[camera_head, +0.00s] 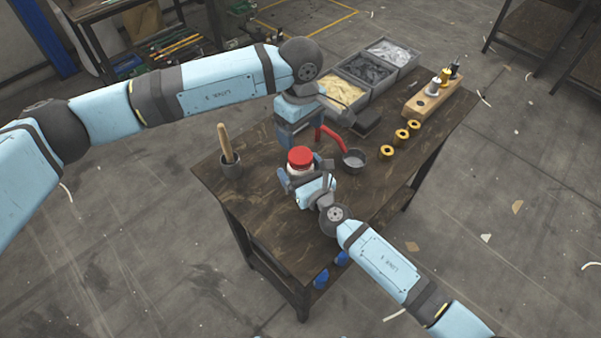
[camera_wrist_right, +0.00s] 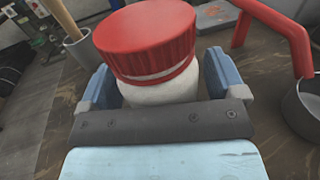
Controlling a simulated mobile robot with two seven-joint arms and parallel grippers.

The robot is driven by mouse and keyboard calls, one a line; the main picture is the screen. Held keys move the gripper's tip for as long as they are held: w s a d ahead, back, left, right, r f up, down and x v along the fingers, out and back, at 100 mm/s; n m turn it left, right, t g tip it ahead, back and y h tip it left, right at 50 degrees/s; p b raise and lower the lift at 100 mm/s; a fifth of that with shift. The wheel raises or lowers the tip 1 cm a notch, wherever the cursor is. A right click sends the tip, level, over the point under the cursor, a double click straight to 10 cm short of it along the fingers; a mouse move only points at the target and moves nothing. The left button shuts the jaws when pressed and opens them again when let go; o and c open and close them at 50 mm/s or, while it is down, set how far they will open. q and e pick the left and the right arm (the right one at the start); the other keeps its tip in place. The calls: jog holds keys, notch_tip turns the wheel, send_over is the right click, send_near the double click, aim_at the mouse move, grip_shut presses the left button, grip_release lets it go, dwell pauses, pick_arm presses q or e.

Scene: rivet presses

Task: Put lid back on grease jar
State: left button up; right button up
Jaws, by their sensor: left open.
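The red grease jar lid (camera_head: 300,157) is on top of the white grease jar (camera_head: 299,172), which stands over the near part of the workbench. In the right wrist view the ribbed lid (camera_wrist_right: 147,40) covers the jar's top, with the white jar body (camera_wrist_right: 160,92) below; I cannot tell whether it is fully seated. My right gripper (camera_wrist_right: 160,88) has one blue finger on each side of the jar and is closed around it. My left gripper (camera_head: 300,143) points down just above the lid, with its fingers apart and nothing visibly held.
A cup with a wooden handle (camera_head: 230,169) stands left on the workbench (camera_head: 265,215). A red lever (camera_head: 331,137) and a grey bowl (camera_head: 354,160) are close on the right. Brass rings (camera_head: 401,134), a wooden block (camera_head: 420,100) and grey bins (camera_head: 372,70) lie farther back.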

grip_shut()
pick_arm(q)
jog(key=n, duration=0.8)
jog(key=shift+n, duration=0.4)
jog(key=n, duration=0.6)
jog(key=shift+n, duration=0.3)
jog(key=n, duration=0.6)
jog(key=shift+n, duration=0.3)
jog(key=n, duration=1.4)
